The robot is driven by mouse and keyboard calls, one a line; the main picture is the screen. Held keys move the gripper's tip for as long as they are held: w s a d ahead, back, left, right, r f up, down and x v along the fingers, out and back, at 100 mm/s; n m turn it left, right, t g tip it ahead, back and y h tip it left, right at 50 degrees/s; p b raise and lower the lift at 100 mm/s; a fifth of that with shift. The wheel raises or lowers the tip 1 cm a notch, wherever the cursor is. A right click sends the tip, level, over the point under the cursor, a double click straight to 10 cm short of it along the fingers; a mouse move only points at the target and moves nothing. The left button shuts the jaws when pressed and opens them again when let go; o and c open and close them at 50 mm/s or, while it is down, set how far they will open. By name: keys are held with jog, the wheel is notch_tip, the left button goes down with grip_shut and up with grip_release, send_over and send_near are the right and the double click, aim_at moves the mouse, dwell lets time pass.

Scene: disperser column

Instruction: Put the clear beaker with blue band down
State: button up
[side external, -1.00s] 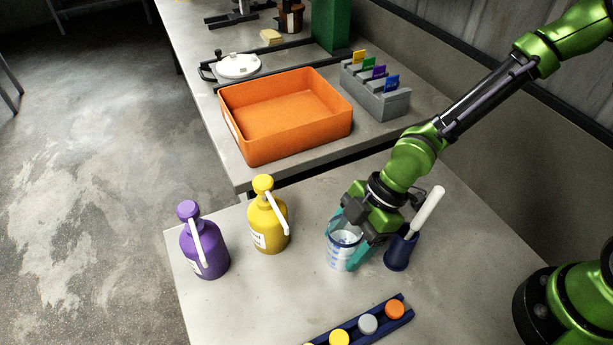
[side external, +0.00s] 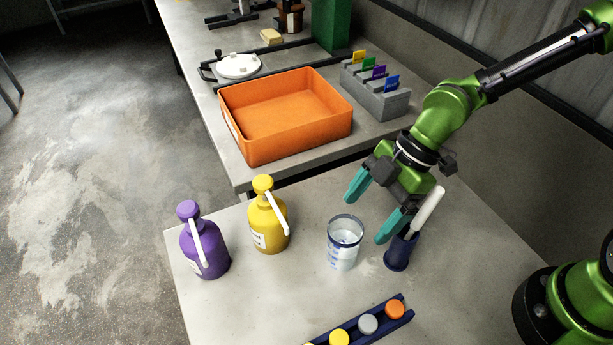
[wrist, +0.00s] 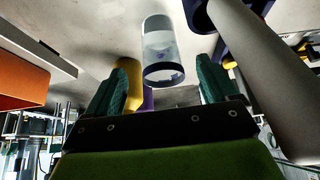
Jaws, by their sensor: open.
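The clear beaker with blue band (side external: 344,248) stands upright on the near table in the side view, with a dark blue rim and white and blue markings. It also shows in the wrist view (wrist: 160,48), beyond the fingertips. My gripper (side external: 370,212) is open and empty, with teal fingers spread wide. It is above the beaker and up to its right, apart from it. In the wrist view, nothing is between the fingers of my gripper (wrist: 163,85).
A dark blue holder (side external: 397,253) with a white-handled tool (side external: 428,212) stands close right of the beaker, beside one finger. A yellow bottle (side external: 268,222) and a purple bottle (side external: 204,247) stand left. A rack of coloured caps (side external: 360,328) lies in front. An orange tray (side external: 240,143) sits behind.

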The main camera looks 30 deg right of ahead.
jog(key=v, duration=0.4)
dwell(0.4)
